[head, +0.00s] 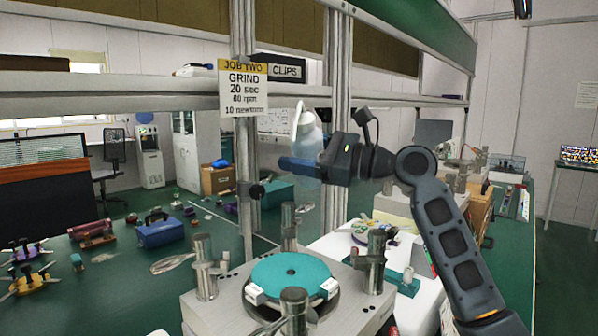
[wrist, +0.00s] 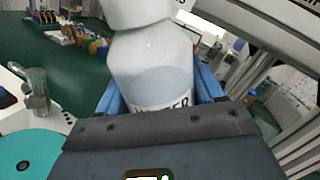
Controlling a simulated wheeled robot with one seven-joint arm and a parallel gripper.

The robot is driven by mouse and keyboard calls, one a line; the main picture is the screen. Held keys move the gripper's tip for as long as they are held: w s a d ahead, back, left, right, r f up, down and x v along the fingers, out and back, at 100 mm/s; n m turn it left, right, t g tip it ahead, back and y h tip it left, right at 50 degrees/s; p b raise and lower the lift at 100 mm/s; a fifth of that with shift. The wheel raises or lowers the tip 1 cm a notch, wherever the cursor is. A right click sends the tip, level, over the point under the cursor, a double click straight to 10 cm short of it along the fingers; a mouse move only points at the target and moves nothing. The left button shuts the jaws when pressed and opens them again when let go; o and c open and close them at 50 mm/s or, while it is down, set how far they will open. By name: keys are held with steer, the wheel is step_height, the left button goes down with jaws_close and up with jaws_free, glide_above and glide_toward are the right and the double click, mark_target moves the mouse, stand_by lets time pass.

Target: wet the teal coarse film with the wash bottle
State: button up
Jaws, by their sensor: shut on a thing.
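My gripper (head: 298,167) is shut on the wash bottle (head: 309,138), a translucent bottle with a white top and spout. In the wrist view the bottle (wrist: 158,68) stands between the blue fingers, with clear liquid and a partly hidden label. The bottle is held upright, well above the film and apart from it.
Metal posts with arms (head: 203,265) stand around the disc, and white blocks sit at its rim. A frame upright (head: 245,150) with a job card (head: 243,88) rises behind. A shelf (head: 130,100) crosses above. A blue toolbox (head: 160,231) lies on the green bench at left.

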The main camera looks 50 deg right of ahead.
steer(key=n+b, duration=0.1)
steer(key=n, duration=0.1)
steer(key=f+n+b, duration=0.1)
steer(key=b, duration=0.1)
steer(key=shift+n+y, duration=0.4)
steer(key=shift+d+r+n+b, duration=0.15)
steer(key=shift+n+b, duration=0.65)
steer(key=shift+n, duration=0.4)
steer(key=shift+r+m+p, duration=0.25)
steer(key=shift+m+p, duration=0.15)
steer(key=shift+p, duration=0.65)
steer(key=m+p, duration=0.2)
steer(key=p, duration=0.3)
steer(key=shift+w, duration=0.1)
steer(key=shift+f+p, duration=0.25)
steer(key=shift+p, duration=0.1)
steer(key=shift+r+m+p, duration=0.2)
steer(key=shift+m+p, duration=0.3)
steer(key=shift+p, duration=0.35)
steer(key=m+p, duration=0.1)
steer(key=p, duration=0.3)
steer(key=shift+m+h, duration=0.4)
steer(key=shift+f+m+p, duration=0.2)
steer(key=shift+m+p, duration=0.2)
steer(key=shift+p, duration=0.15)
